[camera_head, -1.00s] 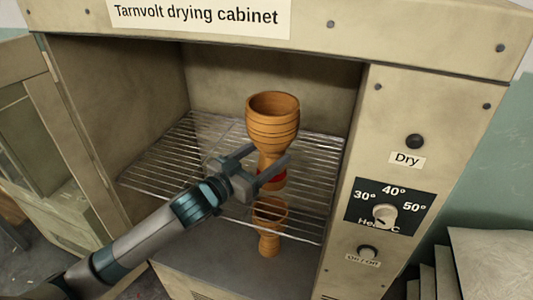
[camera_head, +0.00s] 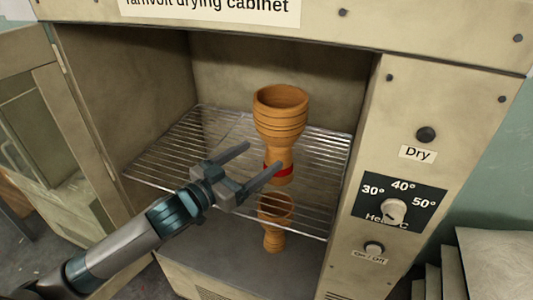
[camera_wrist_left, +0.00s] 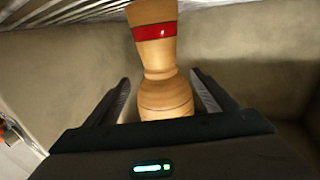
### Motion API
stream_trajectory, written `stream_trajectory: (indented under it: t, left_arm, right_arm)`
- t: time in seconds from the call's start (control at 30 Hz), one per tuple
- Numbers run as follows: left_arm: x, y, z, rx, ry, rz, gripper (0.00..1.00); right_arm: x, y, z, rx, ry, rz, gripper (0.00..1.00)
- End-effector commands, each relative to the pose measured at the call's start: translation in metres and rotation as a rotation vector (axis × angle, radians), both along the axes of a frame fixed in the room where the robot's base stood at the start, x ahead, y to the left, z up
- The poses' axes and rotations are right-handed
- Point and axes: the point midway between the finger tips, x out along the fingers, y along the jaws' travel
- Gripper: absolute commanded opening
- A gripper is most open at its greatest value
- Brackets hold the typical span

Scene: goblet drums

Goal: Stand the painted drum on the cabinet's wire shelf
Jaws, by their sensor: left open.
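The painted drum (camera_head: 280,118), a brown goblet shape with a red band low on its stem, stands upright on the cabinet's wire shelf (camera_head: 180,158), bowl up. My left gripper (camera_head: 263,158) is open, in front and to the left of its stem, and is not holding it. In the left wrist view the drum's stem and red band (camera_wrist_left: 155,32) show between and beyond the spread fingers, with a gap on each side. The gripper body hides the rest of the drum there. My right gripper is not in view.
A second goblet drum (camera_head: 275,215) stands below the shelf, seen through its wires. The drying cabinet's side walls enclose the shelf. The control panel with its dial (camera_head: 393,211) is at right. The shelf's left part is clear.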

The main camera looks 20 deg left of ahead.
Motion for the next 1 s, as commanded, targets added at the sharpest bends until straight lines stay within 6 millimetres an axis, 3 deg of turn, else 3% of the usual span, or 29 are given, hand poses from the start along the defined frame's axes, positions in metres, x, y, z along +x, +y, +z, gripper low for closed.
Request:
stream_trajectory:
  t: [0.2, 0.4, 1.0]
  left_arm:
    - [-0.029, 0.014, -0.003, 0.001, 0.003, 0.001, 0.78]
    - [-0.044, 0.021, -0.001, 0.000, 0.001, 0.001, 0.78]
    - [-0.048, 0.022, 0.000, 0.001, 0.000, 0.000, 0.78]
  right_arm:
    - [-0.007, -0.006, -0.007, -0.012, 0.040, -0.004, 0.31]
    - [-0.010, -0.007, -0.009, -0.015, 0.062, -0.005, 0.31]
    - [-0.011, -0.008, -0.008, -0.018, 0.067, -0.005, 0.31]
